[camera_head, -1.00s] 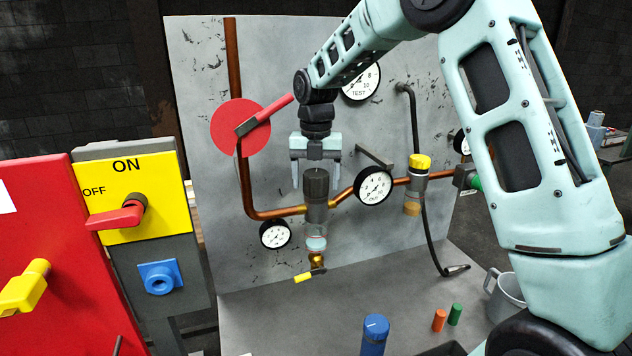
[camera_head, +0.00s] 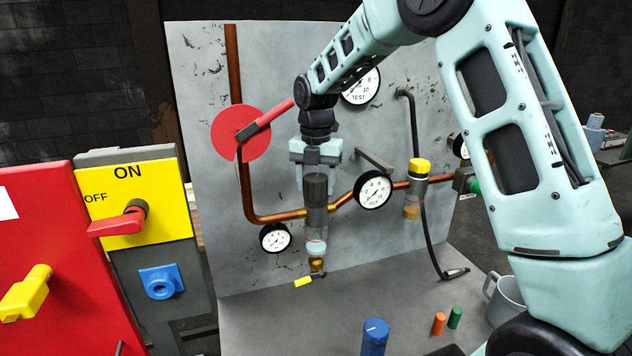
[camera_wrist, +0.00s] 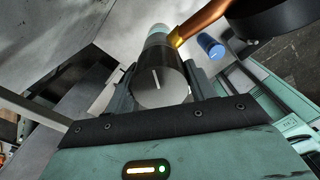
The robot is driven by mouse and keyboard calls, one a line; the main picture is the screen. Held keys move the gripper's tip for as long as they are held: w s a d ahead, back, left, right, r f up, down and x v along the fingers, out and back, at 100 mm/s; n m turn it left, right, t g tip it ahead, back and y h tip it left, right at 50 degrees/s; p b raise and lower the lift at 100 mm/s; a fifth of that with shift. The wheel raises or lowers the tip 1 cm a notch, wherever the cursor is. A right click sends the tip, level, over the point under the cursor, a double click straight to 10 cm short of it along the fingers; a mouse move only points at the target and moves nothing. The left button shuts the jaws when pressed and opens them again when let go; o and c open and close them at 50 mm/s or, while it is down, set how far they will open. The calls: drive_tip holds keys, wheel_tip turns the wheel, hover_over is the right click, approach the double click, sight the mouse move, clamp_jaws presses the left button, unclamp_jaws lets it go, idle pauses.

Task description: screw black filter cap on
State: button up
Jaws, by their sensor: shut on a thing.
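The black filter cap (camera_head: 315,188) sits upright on top of the filter body (camera_head: 316,222), in line with the copper pipe. Below it hangs a clear bowl (camera_head: 316,247). My gripper (camera_head: 317,180) comes down from above, its fingers on both sides of the cap. In the wrist view the cap's round top (camera_wrist: 160,84), with a white line mark, lies between my fingers, and my gripper is shut on it. I cannot tell how far the cap is threaded onto the body.
A round gauge (camera_head: 373,189) and a yellow-capped filter (camera_head: 417,180) are to the right. A red disc (camera_head: 241,130) with a red handle is to the left. A lower gauge (camera_head: 275,238) and a yellow-handled valve (camera_head: 305,281) sit nearby.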

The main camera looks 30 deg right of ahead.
drive_tip(key=shift+m+p, duration=0.3)
drive_tip(key=shift+m, duration=0.7)
drive_tip(key=shift+r+m+p, duration=0.1)
drive_tip(key=shift+m+p, duration=0.2)
drive_tip(key=shift+m, duration=0.8)
drive_tip(key=shift+m+p, duration=0.3)
drive_tip(key=shift+m, duration=0.8)
